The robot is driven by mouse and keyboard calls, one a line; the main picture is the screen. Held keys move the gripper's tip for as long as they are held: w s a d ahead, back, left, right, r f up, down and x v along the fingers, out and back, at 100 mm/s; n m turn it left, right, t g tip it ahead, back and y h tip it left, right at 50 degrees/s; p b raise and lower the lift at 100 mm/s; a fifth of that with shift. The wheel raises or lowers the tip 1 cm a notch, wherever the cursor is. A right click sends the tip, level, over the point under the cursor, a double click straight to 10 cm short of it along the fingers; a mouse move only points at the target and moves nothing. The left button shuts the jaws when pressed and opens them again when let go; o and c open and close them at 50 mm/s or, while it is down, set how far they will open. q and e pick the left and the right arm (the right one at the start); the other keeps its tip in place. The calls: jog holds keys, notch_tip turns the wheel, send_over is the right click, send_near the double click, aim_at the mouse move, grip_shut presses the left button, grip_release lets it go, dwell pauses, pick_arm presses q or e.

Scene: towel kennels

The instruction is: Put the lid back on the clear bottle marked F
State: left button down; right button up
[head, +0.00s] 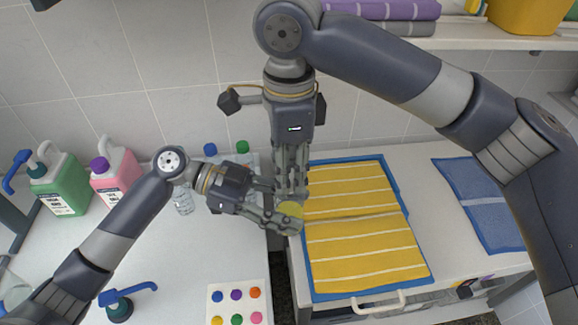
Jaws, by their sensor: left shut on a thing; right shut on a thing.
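Two more bottles, with a blue cap (210,150) and a green cap (243,147), stand at the wall, mostly hidden. I cannot read an F on any of them.
A green jug (62,190) and a pink jug (117,178) stand at the left. A card with coloured dots (237,290) lies at the front. A yellow striped towel (360,245) lies on a blue one, right of a gap in the counter. A blue towel (485,205) lies farther right.

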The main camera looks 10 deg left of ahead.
jog(key=shift+m, duration=0.6)
jog(key=o, duration=0.7)
jog(key=shift+c, duration=0.2)
jog(key=shift+r, duration=0.15)
jog(key=shift+r, duration=2.15)
jog(key=shift+c, duration=0.4)
